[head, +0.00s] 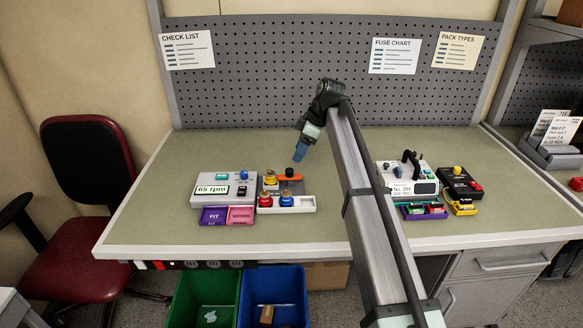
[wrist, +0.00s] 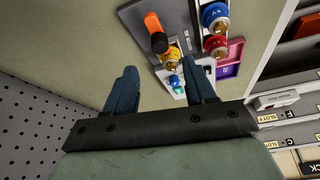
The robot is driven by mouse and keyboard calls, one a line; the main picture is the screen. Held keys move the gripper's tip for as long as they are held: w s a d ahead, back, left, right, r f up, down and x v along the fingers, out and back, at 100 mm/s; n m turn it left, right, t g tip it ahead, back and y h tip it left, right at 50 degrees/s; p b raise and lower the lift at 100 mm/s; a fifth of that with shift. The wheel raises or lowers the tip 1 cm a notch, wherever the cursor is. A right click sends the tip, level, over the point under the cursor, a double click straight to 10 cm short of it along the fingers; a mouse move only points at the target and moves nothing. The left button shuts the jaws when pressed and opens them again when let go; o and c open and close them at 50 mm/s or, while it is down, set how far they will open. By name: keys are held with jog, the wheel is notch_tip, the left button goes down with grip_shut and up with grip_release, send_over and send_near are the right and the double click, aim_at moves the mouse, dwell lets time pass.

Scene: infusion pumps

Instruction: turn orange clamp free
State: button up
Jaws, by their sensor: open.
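The orange clamp (head: 291,178) is a short lever with a black knob (head: 290,171), on a grey plate near the middle of the bench. In the wrist view the orange clamp (wrist: 153,23) shows at the top, with its black knob (wrist: 160,43) at the near end. My gripper (head: 299,157) is above the bench, just behind and above the clamp, pointing down. In the wrist view my gripper (wrist: 158,72) has its two blue fingers apart with nothing between them. The clamp lies beyond the fingertips, apart from them.
A yellow-topped fitting (head: 270,177) stands beside the clamp. Red (head: 265,198) and blue (head: 286,199) fittings stand in a white tray (head: 306,204) in front. A pump reading 65 rpm (head: 223,189) is to the left. More devices (head: 408,180) stand right of my arm. The bench behind is clear.

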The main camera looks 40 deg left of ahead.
aim_at(290, 170)
jog(key=x, duration=0.7)
jog(key=shift+s+a+f, duration=0.15)
jog(key=shift+f, duration=0.2)
grip_shut()
